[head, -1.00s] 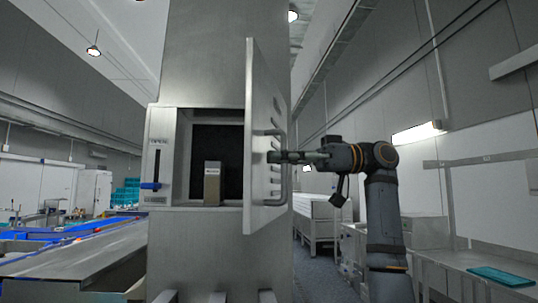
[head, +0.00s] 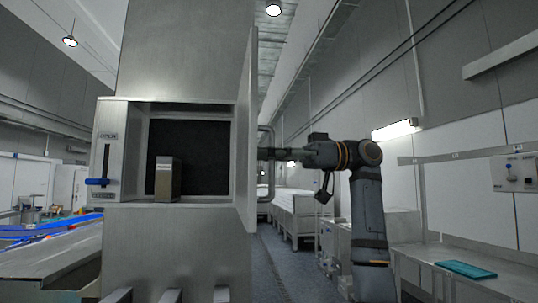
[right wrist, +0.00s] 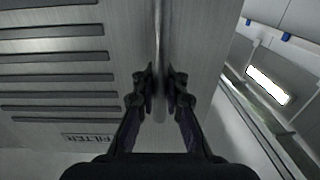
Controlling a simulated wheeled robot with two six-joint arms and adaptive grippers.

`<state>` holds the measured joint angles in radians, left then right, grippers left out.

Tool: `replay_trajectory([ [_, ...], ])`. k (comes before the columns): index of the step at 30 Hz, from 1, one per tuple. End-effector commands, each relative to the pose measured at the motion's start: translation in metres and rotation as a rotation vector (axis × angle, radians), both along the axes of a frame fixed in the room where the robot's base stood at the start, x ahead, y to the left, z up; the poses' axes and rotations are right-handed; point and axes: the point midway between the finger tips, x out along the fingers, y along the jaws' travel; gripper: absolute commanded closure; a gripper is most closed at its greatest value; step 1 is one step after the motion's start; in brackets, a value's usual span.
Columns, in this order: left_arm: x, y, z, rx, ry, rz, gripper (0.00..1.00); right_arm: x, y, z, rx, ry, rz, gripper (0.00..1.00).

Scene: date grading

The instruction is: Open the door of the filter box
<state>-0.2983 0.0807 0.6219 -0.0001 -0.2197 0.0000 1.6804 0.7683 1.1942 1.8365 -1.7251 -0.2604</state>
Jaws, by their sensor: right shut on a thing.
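The filter box (head: 190,245) is a tall grey metal cabinet at the left of the head view. Its door (head: 247,130) stands open, hinged on the right and seen nearly edge-on. The door's outer face with slots and a FILTER label shows in the right wrist view (right wrist: 60,95). My right gripper (head: 268,154) is shut on the door's bar handle (head: 270,185); in the right wrist view its fingers (right wrist: 160,90) sit on both sides of the handle bar. Inside the opening, a small grey-brown block (head: 167,179) stands upright. My left gripper is not in view.
A panel with a blue lever (head: 97,182) is left of the opening. A conveyor (head: 50,265) runs at the lower left. A bench with a teal tray (head: 465,269) and a wall control box (head: 515,173) are at the right. Free floor lies between the cabinet and my right arm.

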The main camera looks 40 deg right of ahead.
Motion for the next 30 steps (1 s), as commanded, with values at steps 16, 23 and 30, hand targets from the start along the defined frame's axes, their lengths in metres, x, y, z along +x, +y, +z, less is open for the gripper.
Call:
replay_trajectory([
  [16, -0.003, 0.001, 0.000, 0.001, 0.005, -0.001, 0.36, 0.000, 0.000, -0.001, -0.003, 0.001, 0.001, 0.79],
  [23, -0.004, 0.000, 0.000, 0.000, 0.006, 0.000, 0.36, -0.012, -0.024, 0.000, 0.000, 0.001, -0.003, 0.79],
  [30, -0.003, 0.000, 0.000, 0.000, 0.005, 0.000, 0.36, -0.039, -0.076, 0.001, 0.002, 0.000, 0.000, 0.79],
])
